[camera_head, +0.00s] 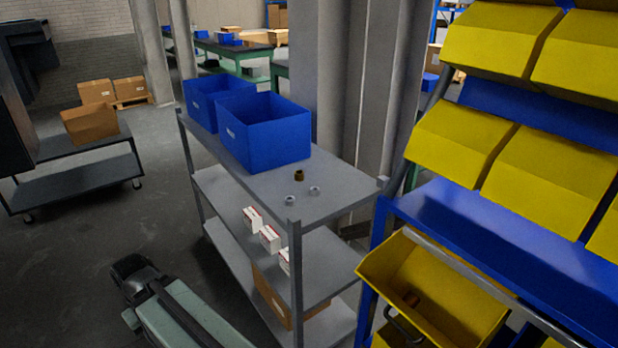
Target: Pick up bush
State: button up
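A small brown-gold bush (299,176) stands on the top shelf of the grey shelf cart (335,192), in front of the blue bins. Two small silver nut-like parts lie close to it, one to its left (290,202) and one to its right (314,190). Another small brown part (411,299) lies in the open yellow bin at the lower right; I cannot tell if it is a bush.
Two blue bins (265,140) stand on the cart's top shelf behind the bush. White boxes (270,238) sit on the shelf below. A blue rack with yellow bins (455,290) stands close at the right.

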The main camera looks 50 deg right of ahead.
aim_at(299, 174)
jog(key=z, duration=0.15)
jog(key=i, duration=1)
jog(key=u, duration=0.1)
